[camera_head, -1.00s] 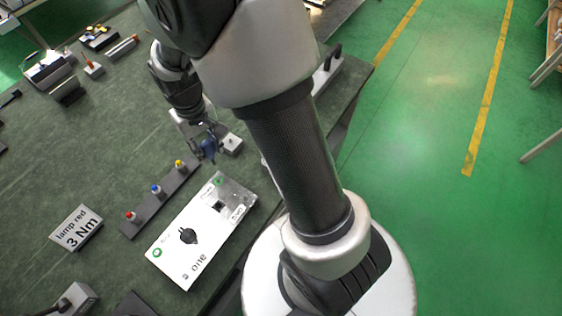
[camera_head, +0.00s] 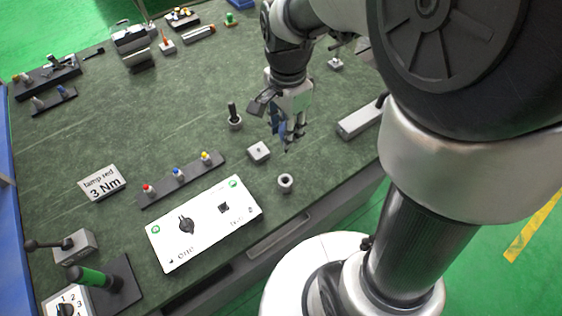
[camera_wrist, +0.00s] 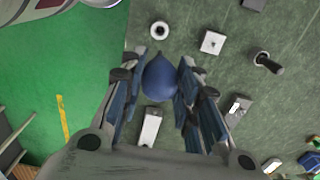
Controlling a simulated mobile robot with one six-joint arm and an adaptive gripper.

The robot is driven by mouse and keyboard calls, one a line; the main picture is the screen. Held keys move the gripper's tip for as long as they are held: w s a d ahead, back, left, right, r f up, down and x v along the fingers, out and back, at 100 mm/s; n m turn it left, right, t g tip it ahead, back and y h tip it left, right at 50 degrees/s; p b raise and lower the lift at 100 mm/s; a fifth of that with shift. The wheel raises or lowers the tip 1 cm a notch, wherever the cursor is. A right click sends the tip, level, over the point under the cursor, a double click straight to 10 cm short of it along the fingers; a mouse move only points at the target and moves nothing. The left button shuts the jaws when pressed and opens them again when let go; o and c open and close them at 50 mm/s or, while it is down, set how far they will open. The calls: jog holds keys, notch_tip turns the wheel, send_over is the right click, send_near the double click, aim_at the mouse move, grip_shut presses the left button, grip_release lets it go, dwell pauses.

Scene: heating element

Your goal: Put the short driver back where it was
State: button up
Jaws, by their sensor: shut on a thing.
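My gripper (camera_head: 287,136) points down over the bench, shut on a blue rounded thing, seemingly the short driver's handle (camera_wrist: 160,78). In the head view the gripper is above and right of a small square grey block (camera_head: 259,152). A round grey holder (camera_head: 285,183) with a dark open hole stands below the gripper, apart from it; it also shows in the wrist view (camera_wrist: 160,30). A similar round holder bears an upright dark-handled tool (camera_head: 233,112).
A long grey block (camera_head: 361,119) is right of the gripper. A "lamp red 3 Nm" sign (camera_head: 102,183) stands left.

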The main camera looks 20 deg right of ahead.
notch_tip(320, 180, down, 20)
jog(key=b, duration=0.6)
jog(key=shift+r, duration=0.15)
jog(key=shift+f+b, duration=0.2)
jog(key=shift+b, duration=0.15)
jog(key=o, duration=1.1)
jog(key=shift+r, duration=0.15)
notch_tip(320, 180, up, 12)
jog(key=p, duration=0.4)
jog(key=r, duration=0.1)
jog(key=s+r+n, duration=0.1)
jog(key=r, duration=0.1)
jog(key=s+r+n+t, duration=0.1)
jog(key=r, duration=0.1)
jog(key=s+r+n+t, duration=0.1)
jog(key=s+r+n, duration=0.2)
jog(key=s+n, duration=0.1)
jog(key=s+r+n+t, duration=0.1)
jog(key=s+r+n, duration=0.2)
jog(key=s+n, duration=0.1)
jog(key=s+r+n+t, duration=0.1)
jog(key=s+r+n, duration=0.3)
jog(key=s, duration=0.1)
jog(key=shift+d+t, duration=0.1)
jog(key=shift+t, duration=0.2)
